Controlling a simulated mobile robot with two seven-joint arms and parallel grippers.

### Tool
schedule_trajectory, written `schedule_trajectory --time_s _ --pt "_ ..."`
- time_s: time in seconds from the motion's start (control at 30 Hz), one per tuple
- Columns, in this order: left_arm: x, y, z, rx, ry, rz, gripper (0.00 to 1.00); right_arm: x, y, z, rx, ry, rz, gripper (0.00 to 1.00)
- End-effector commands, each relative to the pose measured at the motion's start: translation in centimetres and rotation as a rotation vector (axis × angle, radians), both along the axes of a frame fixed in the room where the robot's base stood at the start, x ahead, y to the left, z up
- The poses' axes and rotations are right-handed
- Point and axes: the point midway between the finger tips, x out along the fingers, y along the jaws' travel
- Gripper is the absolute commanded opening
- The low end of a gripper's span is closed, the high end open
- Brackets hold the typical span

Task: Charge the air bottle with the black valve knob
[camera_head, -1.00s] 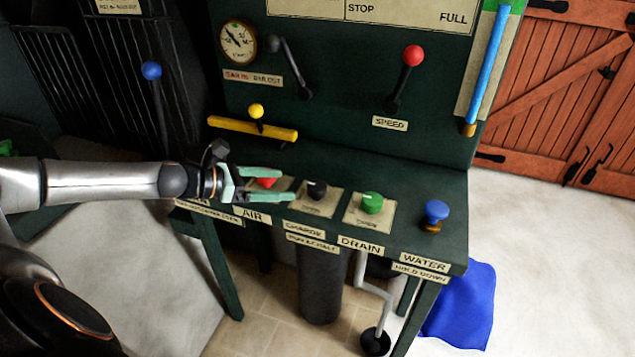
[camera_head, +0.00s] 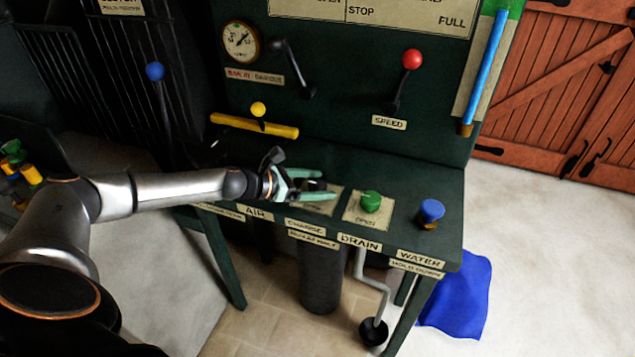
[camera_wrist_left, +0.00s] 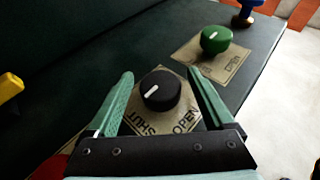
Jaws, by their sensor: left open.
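The black valve knob (camera_wrist_left: 160,92) sits on a pale plate (camera_wrist_left: 189,112) marked SHUT and OPEN. Its white mark points down-left in the left wrist view, toward the SHUT side. My left gripper (camera_head: 325,184) is open, its two fingers on either side of the black knob (camera_head: 316,185) in the head view. The left wrist view shows the knob between the open fingers (camera_wrist_left: 160,75), with gaps on both sides. A dark cylinder (camera_head: 320,280), likely the air bottle, stands under the bench. The round gauge (camera_head: 240,41) is on the back panel; its reading is unclear. My right gripper is out of view.
The green drain knob (camera_head: 370,202) and blue water knob (camera_head: 431,212) stand right of the black knob. A yellow bar lever (camera_head: 255,125), a red-knobbed speed lever (camera_head: 405,75) and a grey lever (camera_head: 295,70) are behind.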

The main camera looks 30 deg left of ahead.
Motion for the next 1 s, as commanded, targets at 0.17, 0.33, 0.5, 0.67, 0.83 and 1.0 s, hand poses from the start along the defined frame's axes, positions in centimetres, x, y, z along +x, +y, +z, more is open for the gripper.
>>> schedule_trajectory --time_s 0.17,0.33,0.5,0.67,0.83,1.0 --pt "0.03 0.0 -0.02 0.0 0.0 0.0 0.87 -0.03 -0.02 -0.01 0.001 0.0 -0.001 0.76" --pt "0.01 0.01 -0.01 0.0 0.0 0.0 0.73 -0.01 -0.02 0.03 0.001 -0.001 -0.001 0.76" --pt "-0.01 0.0 -0.02 0.0 0.0 0.0 0.54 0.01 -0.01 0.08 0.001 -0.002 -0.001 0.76" --pt "-0.02 0.01 -0.02 0.0 0.0 0.0 0.36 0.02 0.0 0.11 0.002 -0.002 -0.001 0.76" --pt "-0.02 0.0 -0.02 0.0 0.0 0.0 0.17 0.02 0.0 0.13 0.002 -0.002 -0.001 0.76" --pt "-0.02 0.0 -0.02 0.0 0.0 0.0 0.02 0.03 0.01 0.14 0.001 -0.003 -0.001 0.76"
